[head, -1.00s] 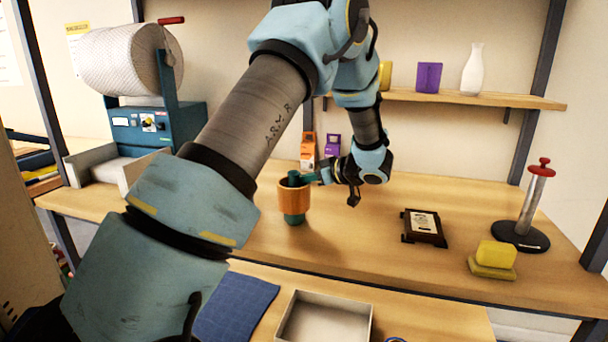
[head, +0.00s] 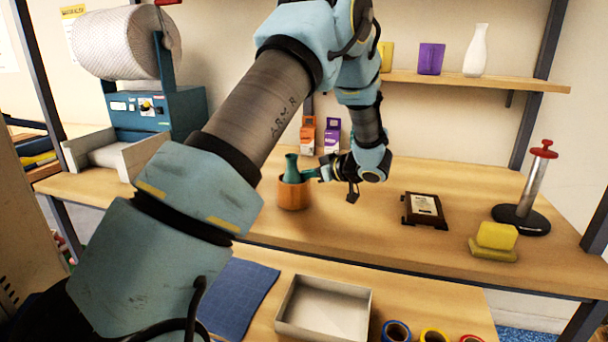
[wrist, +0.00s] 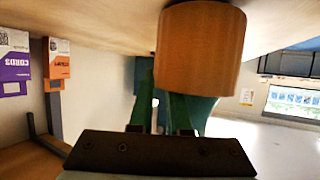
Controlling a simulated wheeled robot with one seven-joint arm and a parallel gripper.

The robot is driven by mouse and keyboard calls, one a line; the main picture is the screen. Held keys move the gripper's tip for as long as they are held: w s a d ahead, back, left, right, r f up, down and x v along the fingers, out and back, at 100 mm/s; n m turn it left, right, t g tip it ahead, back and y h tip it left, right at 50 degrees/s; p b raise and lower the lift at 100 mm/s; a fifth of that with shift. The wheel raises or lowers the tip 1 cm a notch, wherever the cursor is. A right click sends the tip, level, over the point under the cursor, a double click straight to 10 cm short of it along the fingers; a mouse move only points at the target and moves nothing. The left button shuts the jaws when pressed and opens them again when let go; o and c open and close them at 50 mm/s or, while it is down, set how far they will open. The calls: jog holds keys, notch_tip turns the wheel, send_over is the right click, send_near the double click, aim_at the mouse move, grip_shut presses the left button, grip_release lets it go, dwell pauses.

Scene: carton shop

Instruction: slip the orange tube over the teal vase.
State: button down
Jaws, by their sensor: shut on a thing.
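The orange tube (head: 293,194) stands upright on the bench around the lower part of the teal vase (head: 292,165), whose neck and flared top rise out of it. The vase's lower body is hidden inside the tube. My gripper (head: 312,174) is at the right side of the tube's rim, shut on the tube. In the wrist view, which is upside down, the tube (wrist: 201,48) fills the top middle, with my gripper's teal fingers (wrist: 163,92) at its rim. Their exact contact is partly hidden. Some of the teal vase (wrist: 206,106) shows beside them.
An orange box (head: 308,135) and a purple box (head: 332,135) stand behind. A dark-framed plaque (head: 425,210), yellow blocks (head: 495,240) and a red-topped metal post (head: 530,185) are at the right. An open grey tray (head: 323,308) lies in front, lower down.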

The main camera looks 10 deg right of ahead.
jog(key=c, duration=0.8)
grip_release()
jog(key=shift+s+a+f, duration=0.1)
jog(key=shift+s+f, duration=0.05)
jog(key=shift+f, duration=0.25)
notch_tip(320, 180, up, 10)
jog(key=p, duration=0.9)
jog(key=shift+r, duration=0.25)
